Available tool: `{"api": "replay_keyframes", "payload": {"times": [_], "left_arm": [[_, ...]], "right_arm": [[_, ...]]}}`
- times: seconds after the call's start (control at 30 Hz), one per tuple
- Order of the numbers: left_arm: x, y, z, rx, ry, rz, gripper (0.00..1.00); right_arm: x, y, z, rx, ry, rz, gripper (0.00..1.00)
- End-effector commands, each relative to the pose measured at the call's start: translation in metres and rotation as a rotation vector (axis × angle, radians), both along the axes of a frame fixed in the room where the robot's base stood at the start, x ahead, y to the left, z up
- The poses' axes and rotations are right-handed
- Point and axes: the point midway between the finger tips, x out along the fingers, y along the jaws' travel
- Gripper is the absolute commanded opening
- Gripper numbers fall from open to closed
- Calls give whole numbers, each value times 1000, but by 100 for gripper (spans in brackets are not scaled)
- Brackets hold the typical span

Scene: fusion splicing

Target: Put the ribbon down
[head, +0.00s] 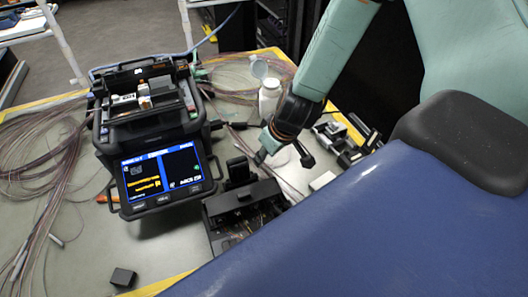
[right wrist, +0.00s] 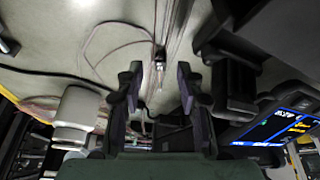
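My right gripper (head: 284,158) is low over the table, to the right of the splicer. In the right wrist view its two fingers (right wrist: 160,88) stand apart with a gap between them, and nothing is seen clamped there. A thin pale ribbon (right wrist: 162,32) runs down the picture towards that gap, with a small clear and dark piece (right wrist: 160,58) on it just beyond the fingertips. I cannot tell whether the ribbon touches a finger. In the head view the ribbon near the gripper is too thin to pick out surely. My left gripper is not in view.
The fusion splicer (head: 150,130) with its lit screen (head: 163,178) stands left of the gripper. A black device (head: 243,205) sits just below the gripper, a white bottle (head: 269,96) behind it. Loose fibres (head: 45,185) cover the left side. A small black box (head: 123,277) lies in front.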

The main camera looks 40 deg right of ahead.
Motion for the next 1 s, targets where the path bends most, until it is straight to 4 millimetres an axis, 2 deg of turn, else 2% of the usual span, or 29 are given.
{"api": "replay_keyframes", "payload": {"times": [0.03,0.6,0.8,1.0], "left_arm": [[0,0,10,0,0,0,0],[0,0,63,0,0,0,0],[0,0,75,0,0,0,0],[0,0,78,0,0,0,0]], "right_arm": [[-3,0,10,2,0,-1,37],[-26,-3,67,3,1,-2,37],[-32,-4,79,1,0,-1,37],[-34,-4,82,0,1,0,37]]}}
